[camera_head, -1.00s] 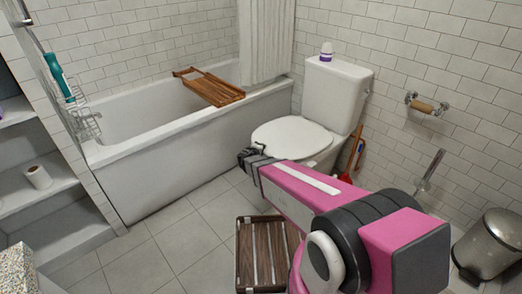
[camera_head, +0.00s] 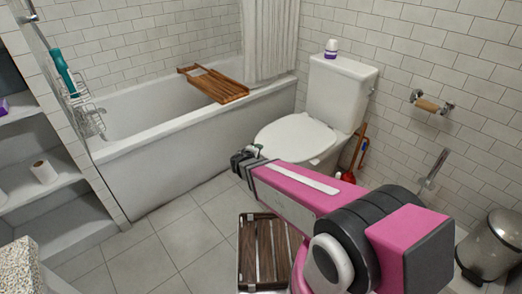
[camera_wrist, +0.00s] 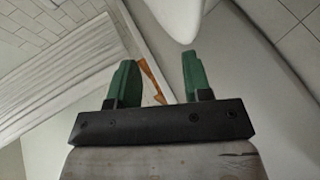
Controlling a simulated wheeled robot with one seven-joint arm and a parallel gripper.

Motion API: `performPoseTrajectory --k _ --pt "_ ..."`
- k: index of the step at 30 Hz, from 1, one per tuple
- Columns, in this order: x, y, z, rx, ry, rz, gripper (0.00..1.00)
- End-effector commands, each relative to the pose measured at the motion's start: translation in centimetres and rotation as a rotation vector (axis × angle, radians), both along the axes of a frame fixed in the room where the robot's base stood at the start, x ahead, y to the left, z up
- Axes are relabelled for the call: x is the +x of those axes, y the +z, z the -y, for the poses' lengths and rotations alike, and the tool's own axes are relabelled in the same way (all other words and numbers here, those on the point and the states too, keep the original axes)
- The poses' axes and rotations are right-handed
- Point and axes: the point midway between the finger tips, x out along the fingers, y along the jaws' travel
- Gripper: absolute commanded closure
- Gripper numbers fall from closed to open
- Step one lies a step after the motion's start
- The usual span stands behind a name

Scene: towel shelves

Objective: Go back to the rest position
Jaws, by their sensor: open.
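My gripper (camera_head: 256,149) is at the end of my pink arm, in front of the white toilet in the head view. In the wrist view its two green fingers (camera_wrist: 160,68) stand apart with nothing held between them. The toilet (camera_head: 338,98) has its lid down, and the arm hides part of its base.
A wooden rack (camera_head: 213,84) lies across the white bathtub (camera_head: 185,158). Shelves at left hold a paper roll (camera_head: 43,171). A slatted wooden stool (camera_head: 262,255) stands below my arm, and a metal bin (camera_head: 490,245) at right. The floor between tub and stool is clear.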

Motion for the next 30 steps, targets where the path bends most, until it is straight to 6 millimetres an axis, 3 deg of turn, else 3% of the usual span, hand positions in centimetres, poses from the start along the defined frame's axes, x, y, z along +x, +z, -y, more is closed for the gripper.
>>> performPoseTrajectory --k 6,20,25,30 --pt "-1.1 0.5 -0.5 0.0 -0.002 0.0 0.55" --pt "-1.1 0.5 -0.4 0.002 -0.005 -0.002 0.55" --pt "-1.5 0.8 2.0 0.045 -0.089 -0.035 0.55" --pt "-3.0 1.2 7.2 0.158 -0.281 -0.13 0.55"
